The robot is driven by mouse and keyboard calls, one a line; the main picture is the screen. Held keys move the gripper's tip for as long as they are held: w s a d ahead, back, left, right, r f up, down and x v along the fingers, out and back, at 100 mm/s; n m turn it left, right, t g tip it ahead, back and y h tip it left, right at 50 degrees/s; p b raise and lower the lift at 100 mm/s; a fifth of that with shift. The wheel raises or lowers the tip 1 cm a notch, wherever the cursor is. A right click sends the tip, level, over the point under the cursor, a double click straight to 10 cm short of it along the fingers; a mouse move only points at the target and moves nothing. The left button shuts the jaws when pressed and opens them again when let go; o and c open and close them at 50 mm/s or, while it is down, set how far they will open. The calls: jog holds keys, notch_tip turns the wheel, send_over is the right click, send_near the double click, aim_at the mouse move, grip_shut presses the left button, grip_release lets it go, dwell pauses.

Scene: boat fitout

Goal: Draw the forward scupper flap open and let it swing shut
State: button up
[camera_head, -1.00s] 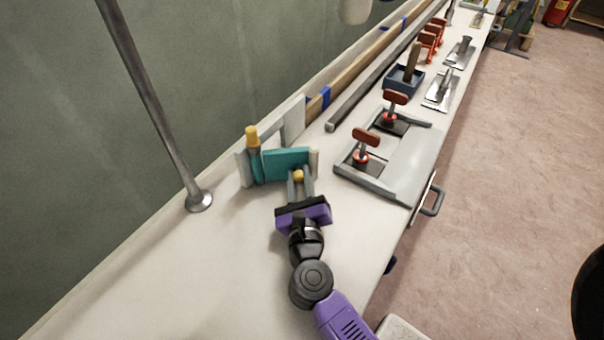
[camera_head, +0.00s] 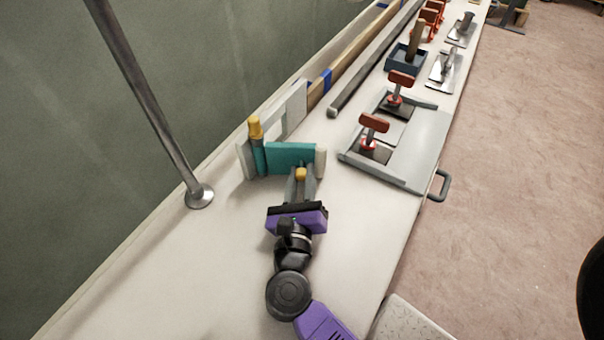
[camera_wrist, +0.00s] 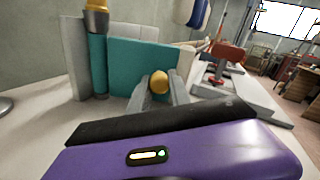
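The forward scupper flap (camera_head: 290,157) is a teal panel standing upright between posts on the bench; it also shows in the wrist view (camera_wrist: 140,65). Its left edge is at a teal hinge post with a yellow cap (camera_head: 255,128). Its right edge lies close to a pale post (camera_head: 320,160), and it looks shut or nearly so. A yellow knob (camera_wrist: 159,82) sticks out from its near face. My gripper (camera_head: 301,182) has one finger on each side of this knob. Whether the fingers press on it or leave a small gap cannot be told.
A grey plate with two red-handled latches (camera_head: 420,150) lies to the right of the flap. A metal pole (camera_head: 198,196) stands on the bench at left. A blue tray (camera_head: 406,58) and other fittings lie further along. The near bench top is clear.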

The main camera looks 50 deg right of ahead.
jog(key=shift+o, duration=0.3)
jog(key=shift+s+a, duration=0.25)
jog(key=shift+a, duration=0.15)
jog(key=v, duration=0.6)
jog(key=shift+s+a, duration=0.3)
